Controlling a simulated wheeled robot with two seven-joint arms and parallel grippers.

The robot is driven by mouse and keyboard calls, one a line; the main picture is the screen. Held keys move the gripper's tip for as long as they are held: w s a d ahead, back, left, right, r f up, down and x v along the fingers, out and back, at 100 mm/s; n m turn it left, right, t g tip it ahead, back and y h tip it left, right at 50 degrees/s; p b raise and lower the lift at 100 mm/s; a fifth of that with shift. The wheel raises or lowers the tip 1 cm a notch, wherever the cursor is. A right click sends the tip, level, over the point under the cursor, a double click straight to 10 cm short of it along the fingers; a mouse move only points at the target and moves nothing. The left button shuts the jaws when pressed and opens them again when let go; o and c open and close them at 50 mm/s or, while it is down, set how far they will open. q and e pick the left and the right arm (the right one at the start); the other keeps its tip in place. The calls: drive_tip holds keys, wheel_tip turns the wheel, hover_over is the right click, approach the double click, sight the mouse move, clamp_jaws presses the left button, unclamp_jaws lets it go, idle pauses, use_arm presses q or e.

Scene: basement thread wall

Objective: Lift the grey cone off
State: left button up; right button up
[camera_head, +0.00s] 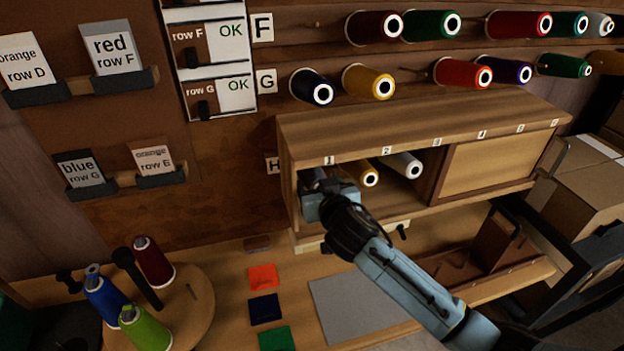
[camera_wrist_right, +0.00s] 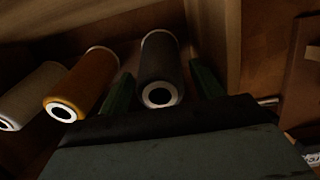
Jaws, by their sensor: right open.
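The grey cone (camera_wrist_right: 161,70) lies in the wooden cubby with its white-ringed end facing out, seen in the right wrist view. My right gripper (camera_wrist_right: 163,88) is open, with one dark green finger on each side of the cone. I cannot tell whether the fingers touch it. In the head view my right gripper (camera_head: 325,195) reaches into the cubby (camera_head: 420,118) near label 1 and hides most or all of the grey cone. My left gripper is not in view.
A yellow-orange cone (camera_head: 369,177) and a pale cone (camera_head: 404,165) lie beside it in the cubby. The cubby wall stands close on the other side. A round stand (camera_head: 197,312) with several cones and a grey mat (camera_head: 350,307) are below.

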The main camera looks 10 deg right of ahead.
drive_tip(key=c, duration=0.8)
drive_tip(key=shift+p+v, duration=2.5)
drive_tip(key=shift+v, duration=3.15)
drive_tip(key=shift+f, duration=0.15)
drive_tip(key=shift+s+r+p, duration=0.7)
drive_tip(key=shift+s+p, duration=0.05)
drive_tip(key=shift+s, duration=0.25)
drive_tip(key=shift+s+r+p, duration=0.7)
drive_tip(key=shift+s, duration=0.25)
